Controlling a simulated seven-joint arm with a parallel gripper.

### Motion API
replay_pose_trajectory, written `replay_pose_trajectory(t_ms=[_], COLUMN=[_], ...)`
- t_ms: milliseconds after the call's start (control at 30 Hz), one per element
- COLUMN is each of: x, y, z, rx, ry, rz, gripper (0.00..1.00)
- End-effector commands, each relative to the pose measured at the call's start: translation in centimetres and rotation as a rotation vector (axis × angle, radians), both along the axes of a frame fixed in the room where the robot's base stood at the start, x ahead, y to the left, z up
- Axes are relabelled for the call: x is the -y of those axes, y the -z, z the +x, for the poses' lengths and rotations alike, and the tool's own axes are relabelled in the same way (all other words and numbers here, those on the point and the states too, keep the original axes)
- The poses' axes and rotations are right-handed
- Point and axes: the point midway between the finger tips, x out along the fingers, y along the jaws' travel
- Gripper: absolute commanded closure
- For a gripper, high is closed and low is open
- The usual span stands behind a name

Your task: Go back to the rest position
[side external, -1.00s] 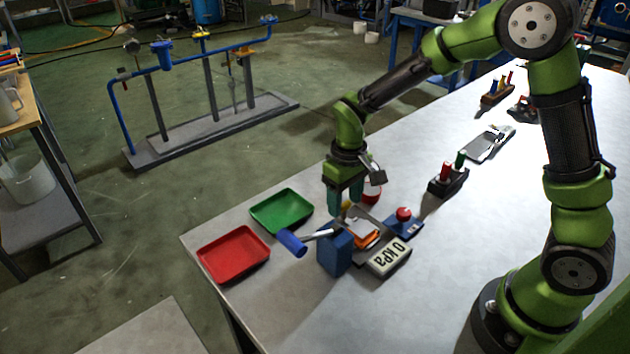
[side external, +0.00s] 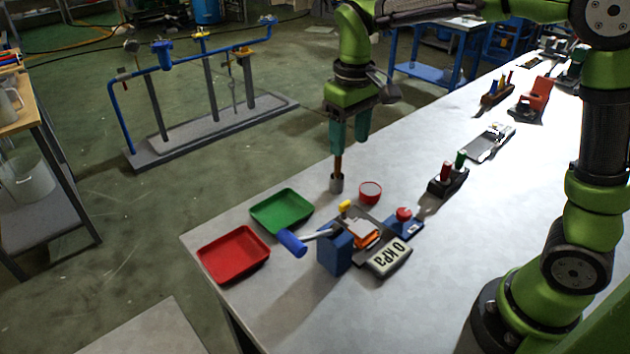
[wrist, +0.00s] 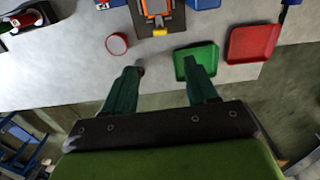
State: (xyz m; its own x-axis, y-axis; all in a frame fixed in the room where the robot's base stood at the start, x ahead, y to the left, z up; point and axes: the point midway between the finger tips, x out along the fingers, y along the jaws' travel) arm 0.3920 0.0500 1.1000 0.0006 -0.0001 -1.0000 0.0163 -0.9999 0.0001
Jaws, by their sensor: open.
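My gripper (side external: 349,148) is open, pointing down above the table's far edge. Its two teal fingers are spread apart in the wrist view (wrist: 164,82), with nothing visible between them. Just below it in the side view is a small grey cup-like piece with a brown stem (side external: 337,182), largely hidden by a finger in the wrist view. The blue apparatus with a blue-ended handle (side external: 335,252), an orange part (side external: 368,240) and a yellow knob (side external: 345,206) stands on the table, apart from my gripper.
The table's right foreground is clear.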

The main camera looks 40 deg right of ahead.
Motion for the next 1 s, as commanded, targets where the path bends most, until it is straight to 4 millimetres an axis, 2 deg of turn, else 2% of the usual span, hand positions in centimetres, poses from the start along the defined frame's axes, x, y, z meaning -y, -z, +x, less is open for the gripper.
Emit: replay_pose_trajectory(t_ms=[100, 233, 567, 633, 767, 1000], x=[0.0, 0.0, 0.0, -0.1, -0.1, 0.5], y=[-1.1, -1.4, -1.3, -0.3, -0.3, -1.8], z=[0.0, 0.0, 0.3, 0.0, -2.2, -8.3], rx=[0.002, 0.000, 0.016, 0.020, 0.087, 0.292], ry=[0.000, 0.000, 0.012, 0.027, 0.079, 0.220], rz=[0.000, 0.000, -0.001, 0.008, 0.054, 0.172], gripper=[0.43, 0.43, 0.43, 0.43, 0.43, 0.43])
